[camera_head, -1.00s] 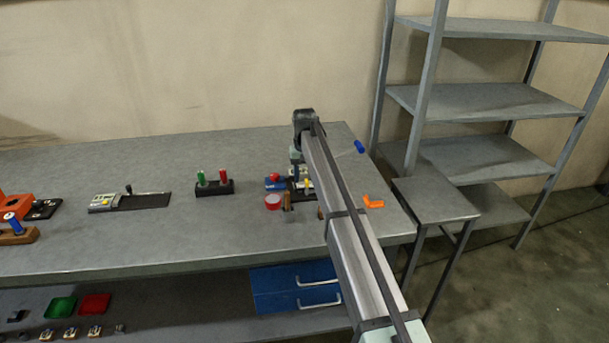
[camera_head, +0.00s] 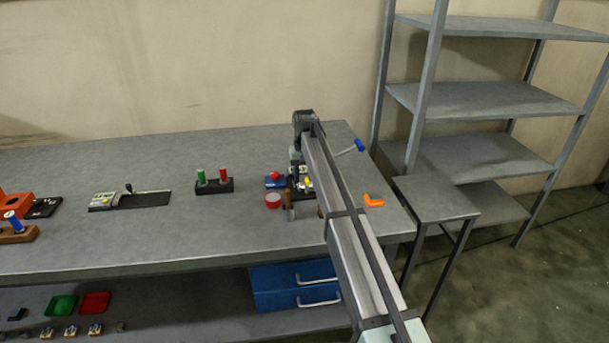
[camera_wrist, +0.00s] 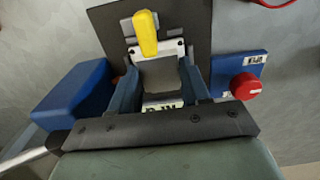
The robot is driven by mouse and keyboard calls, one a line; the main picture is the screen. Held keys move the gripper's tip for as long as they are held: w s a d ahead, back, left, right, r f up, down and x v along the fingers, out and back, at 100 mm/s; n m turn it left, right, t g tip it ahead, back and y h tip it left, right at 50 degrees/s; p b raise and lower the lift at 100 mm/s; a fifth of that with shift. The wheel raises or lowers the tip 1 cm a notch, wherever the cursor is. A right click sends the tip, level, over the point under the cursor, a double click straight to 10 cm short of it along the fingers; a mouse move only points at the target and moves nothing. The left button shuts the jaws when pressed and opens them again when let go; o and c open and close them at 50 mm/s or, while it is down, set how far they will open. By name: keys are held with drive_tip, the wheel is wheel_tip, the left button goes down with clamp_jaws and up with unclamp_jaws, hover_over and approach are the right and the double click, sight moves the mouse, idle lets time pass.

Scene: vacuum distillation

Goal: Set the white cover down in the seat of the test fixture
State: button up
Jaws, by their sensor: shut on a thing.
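My gripper (camera_wrist: 161,76) reaches down over the test fixture in the wrist view. Its two blue-grey fingers are shut on the white cover (camera_wrist: 162,84), which looks pale grey in the shade between them. The test fixture (camera_wrist: 108,22) has a dark base plate, a white bracket and a yellow lever pointing towards the fingers. A white label with dark marks shows close to the palm. The seat is hidden under the cover and fingers, so I cannot tell whether the cover touches it. In the head view my arm hides most of the fixture.
A blue box with a red button (camera_wrist: 245,86) stands right of the fingers. A blue block (camera_wrist: 72,96) is close on the left. A red roll (camera_head: 273,201), an orange piece (camera_head: 373,201) and a blue-handled tool (camera_head: 359,146) lie nearby. The bench's middle front is clear.

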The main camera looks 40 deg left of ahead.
drive_tip(key=o, duration=1.3)
drive_tip(key=shift+f, duration=0.1)
drive_tip(key=shift+o, duration=0.3)
drive_tip(key=o, duration=0.4)
drive_tip(key=shift+r, duration=3.55)
